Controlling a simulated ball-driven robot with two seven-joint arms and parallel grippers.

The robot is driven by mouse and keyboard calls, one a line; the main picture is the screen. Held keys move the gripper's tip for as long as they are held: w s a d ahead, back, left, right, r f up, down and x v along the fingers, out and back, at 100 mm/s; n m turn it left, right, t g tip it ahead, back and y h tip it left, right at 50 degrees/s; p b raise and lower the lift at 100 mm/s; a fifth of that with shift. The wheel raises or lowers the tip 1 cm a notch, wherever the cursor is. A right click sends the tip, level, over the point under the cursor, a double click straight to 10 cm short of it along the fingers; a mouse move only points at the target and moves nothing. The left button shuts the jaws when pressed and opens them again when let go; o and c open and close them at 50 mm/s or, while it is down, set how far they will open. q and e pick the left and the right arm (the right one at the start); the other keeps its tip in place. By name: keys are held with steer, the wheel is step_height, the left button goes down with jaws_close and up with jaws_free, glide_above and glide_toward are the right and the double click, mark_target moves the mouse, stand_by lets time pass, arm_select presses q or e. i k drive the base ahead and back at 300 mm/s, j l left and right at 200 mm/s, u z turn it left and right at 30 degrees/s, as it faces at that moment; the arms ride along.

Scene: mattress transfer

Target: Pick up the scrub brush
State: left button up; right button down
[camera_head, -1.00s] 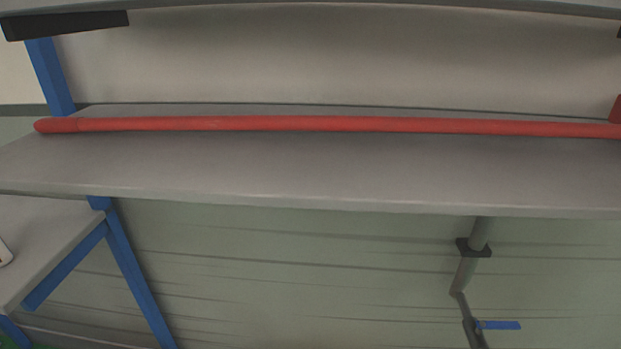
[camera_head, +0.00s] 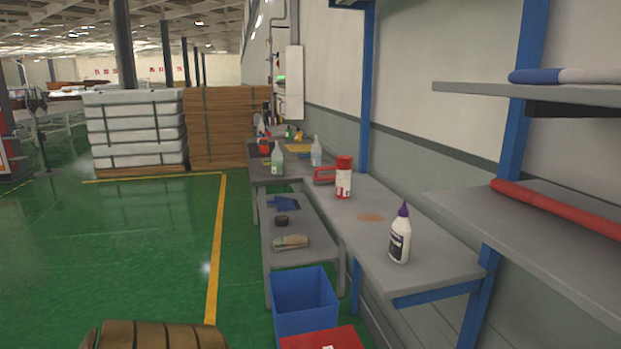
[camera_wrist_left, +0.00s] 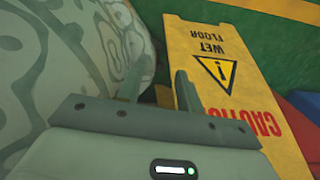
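In the head view, a small tan and greenish item (camera_head: 290,242) lies on the low grey shelf (camera_head: 305,257) beside the workbench. It may be the scrub brush, but it is too small to be sure. A dark round item (camera_head: 281,220) and a flat blue item (camera_head: 284,203) lie behind it. My left gripper (camera_wrist_left: 160,86) shows only in the left wrist view, with its two fingers apart and nothing between them. It is well away from the low shelf's items, none of which show there. My right gripper is in neither view.
A blue bin (camera_head: 303,302) and a red box (camera_head: 322,341) stand before the low shelf. The workbench (camera_head: 430,257) holds a white bottle (camera_head: 400,240) and a red can (camera_head: 343,178). A yellow wet-floor sign (camera_wrist_left: 220,70) is near my left gripper. Green floor at left is open.

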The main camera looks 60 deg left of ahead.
mark_target(317, 180)
steer(key=k+u, duration=0.1)
steer(key=u, duration=3.15)
steer(key=i+j, duration=0.1)
steer(key=j, duration=0.25)
steer(key=i+j+u, duration=0.1)
steer(key=j, duration=0.2)
steer(key=i+j, duration=0.15)
steer(key=j, duration=0.15)
steer(key=i+j, duration=0.15)
steer(key=j, duration=0.2)
steer(key=i+j+z, duration=0.2)
steer(key=i, duration=0.35)
steer(key=i+j+z, duration=0.15)
steer(key=i+j, duration=0.25)
steer(key=i+l+z, duration=0.1)
steer(key=i+z, duration=0.3)
steer(key=i+j+z, duration=0.15)
steer(key=i+z, duration=0.2)
steer(key=i, duration=0.25)
steer(key=i+j+z, duration=0.2)
steer(key=i+z, duration=0.2)
steer(key=i, duration=0.15)
